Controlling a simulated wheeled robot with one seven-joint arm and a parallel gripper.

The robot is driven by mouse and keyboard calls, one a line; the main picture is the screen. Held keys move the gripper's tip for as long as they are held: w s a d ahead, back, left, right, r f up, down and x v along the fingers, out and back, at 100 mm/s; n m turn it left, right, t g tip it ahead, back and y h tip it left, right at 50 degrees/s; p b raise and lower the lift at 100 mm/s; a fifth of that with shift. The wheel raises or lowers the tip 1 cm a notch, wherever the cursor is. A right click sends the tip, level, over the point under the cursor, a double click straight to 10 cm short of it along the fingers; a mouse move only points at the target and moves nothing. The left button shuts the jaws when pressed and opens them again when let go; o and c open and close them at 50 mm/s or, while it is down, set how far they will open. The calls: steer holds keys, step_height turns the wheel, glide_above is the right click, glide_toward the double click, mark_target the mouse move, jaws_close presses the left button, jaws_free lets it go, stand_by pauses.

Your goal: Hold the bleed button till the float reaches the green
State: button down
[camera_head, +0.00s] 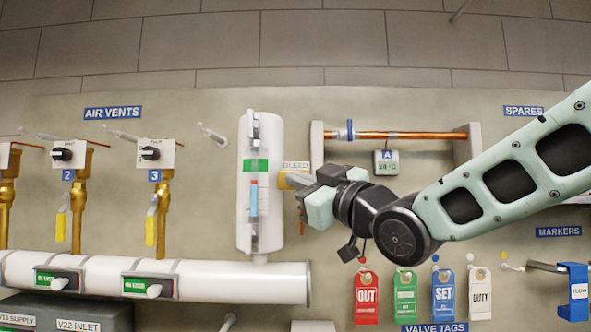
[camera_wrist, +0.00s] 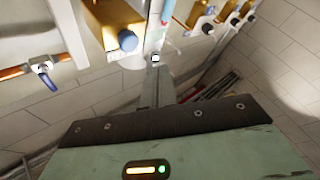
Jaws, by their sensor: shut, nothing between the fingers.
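The white float gauge (camera_head: 243,215) stands upright on the wall panel. Its green band (camera_head: 255,165) is near the upper middle. In its slot, a light blue column (camera_head: 254,202) has a small red float (camera_head: 254,183) on top, just below the green band. Right of it are the BLEED label (camera_head: 296,165) and a brass bleed block (camera_head: 284,182), partly hidden by my gripper (camera_head: 291,179). In the wrist view, the blue bleed button (camera_wrist: 127,40) faces out from the block. My gripper (camera_wrist: 156,58) is shut and empty, its tip appearing beside the button, apart from it in the picture.
A copper pipe (camera_head: 410,135) with a hanging gauge tag (camera_head: 386,162) runs above my wrist. Valve tags (camera_head: 405,296) hang below it. A white main pipe (camera_head: 215,280) and brass air vents (camera_head: 160,195) lie to the left.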

steer(key=shift+w, duration=1.65)
steer(key=shift+w+b, duration=0.1)
steer(key=shift+b, duration=0.2)
stand_by(0.6)
steer(key=shift+w, duration=0.3)
steer(key=shift+w+d, duration=0.1)
steer(key=shift+w, duration=0.4)
stand_by(2.1)
steer(key=shift+s+b, duration=0.15)
steer(key=shift+b, duration=0.2)
stand_by(0.9)
steer(key=shift+s+b, duration=0.65)
steer(key=shift+s, duration=0.1)
steer(key=shift+s, duration=0.1)
